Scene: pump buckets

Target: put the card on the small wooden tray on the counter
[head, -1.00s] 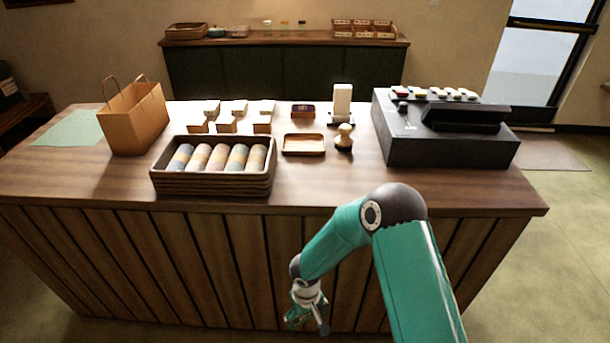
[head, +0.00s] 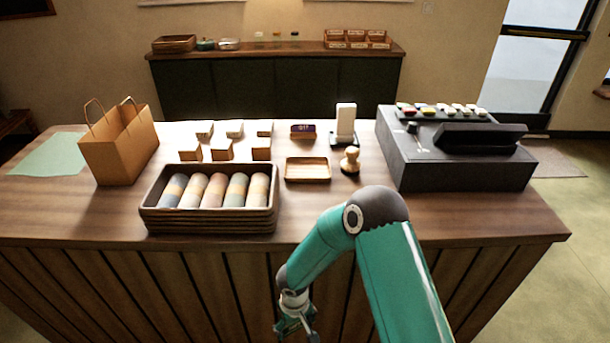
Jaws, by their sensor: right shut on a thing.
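The small wooden tray (head: 308,179) is a shallow rectangle lying on the counter (head: 380,215), right of the basket, and looks empty. My right gripper (head: 296,327) is low in front of the counter's slatted front, below the counter top and nearer to me than the tray. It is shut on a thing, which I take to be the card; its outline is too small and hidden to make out. No card shows clearly elsewhere. My left gripper is out of view.
A basket of rolled cups or towels (head: 208,210) stands left of the tray. A wooden stamp (head: 350,160) stands close to its right, a black register (head: 455,160) further right. Small boxes (head: 224,148) and a purple sign (head: 303,131) are behind. A paper bag (head: 118,145) stands left.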

